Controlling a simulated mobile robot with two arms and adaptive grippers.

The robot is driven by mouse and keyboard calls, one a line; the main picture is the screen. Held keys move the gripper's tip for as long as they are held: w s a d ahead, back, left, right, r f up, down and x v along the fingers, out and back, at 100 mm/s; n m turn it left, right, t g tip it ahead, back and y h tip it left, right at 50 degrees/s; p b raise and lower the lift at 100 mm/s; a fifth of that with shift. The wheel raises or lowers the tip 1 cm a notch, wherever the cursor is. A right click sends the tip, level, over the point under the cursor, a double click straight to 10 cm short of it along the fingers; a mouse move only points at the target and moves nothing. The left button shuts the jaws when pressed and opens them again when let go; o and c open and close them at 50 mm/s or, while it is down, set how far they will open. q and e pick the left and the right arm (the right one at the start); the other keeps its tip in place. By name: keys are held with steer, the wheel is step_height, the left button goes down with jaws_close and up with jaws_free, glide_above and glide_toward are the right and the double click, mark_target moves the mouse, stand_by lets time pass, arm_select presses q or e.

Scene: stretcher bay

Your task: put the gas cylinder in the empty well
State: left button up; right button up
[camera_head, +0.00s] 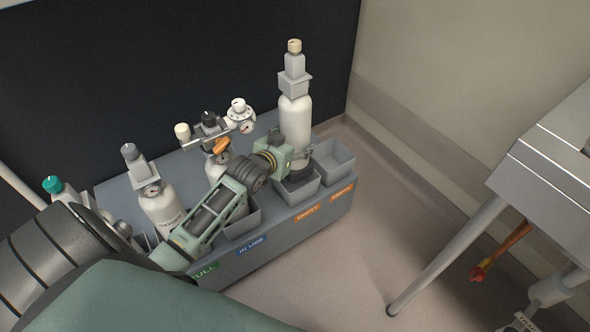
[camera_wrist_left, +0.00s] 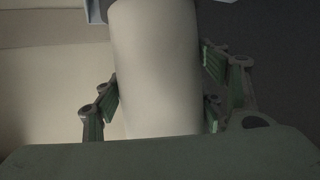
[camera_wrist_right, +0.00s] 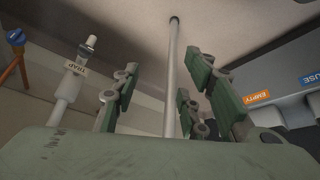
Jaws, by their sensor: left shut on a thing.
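The gas cylinder (camera_head: 295,122) is white, with a grey valve block and a cream cap. It stands roughly upright, its dark base at the mouth of the left grey well (camera_head: 304,188) above an orange EMPTY label; whether it rests on the well floor cannot be told. My left gripper (camera_head: 297,154) is shut around the cylinder's lower body. In the left wrist view the cylinder (camera_wrist_left: 155,75) fills the space between the fingers. A second EMPTY well (camera_head: 342,152), to the right, holds nothing. My right gripper (camera_wrist_right: 155,98) is open and empty, away from the rack.
The grey rack (camera_head: 262,268) also holds a white cylinder (camera_head: 158,208) on the left and one with a regulator (camera_head: 222,152) by the IN USE label. A metal stretcher (camera_head: 545,160) with a leg (camera_head: 445,258) stands right. Floor between them is clear.

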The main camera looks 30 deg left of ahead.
arm_select(q)
step_height(320, 180, down, 5)
steer(key=shift+w+b, duration=0.15)
steer(key=shift+b, duration=0.95)
steer(key=shift+f, duration=0.25)
step_height(320, 180, down, 3)
steer(key=shift+f+b, duration=0.2)
steer(key=shift+b, duration=0.65)
arm_select(e)
steer(key=w+a+r+t+y, duration=0.1)
steer(key=w+a+r+t, duration=0.1)
steer(key=w+r+t, duration=0.3)
steer(key=w+a+r+t+y, duration=0.2)
steer(key=w+r+t, duration=0.4)
steer(key=w+r, duration=0.3)
steer(key=shift+a+r+n, duration=0.3)
steer(key=shift+a+r, duration=0.05)
steer(key=shift+a, duration=0.5)
arm_select(q)
steer(key=shift+f, duration=0.1)
steer(key=o, duration=1.6)
steer(key=shift+s+f, duration=0.2)
steer(key=shift+f, duration=0.2)
steer(key=shift+o, duration=0.9)
steer(key=shift+r, duration=0.1)
arm_select(e)
steer(key=shift+s+r, duration=0.1)
arm_select(q)
steer(key=shift+s, duration=0.1)
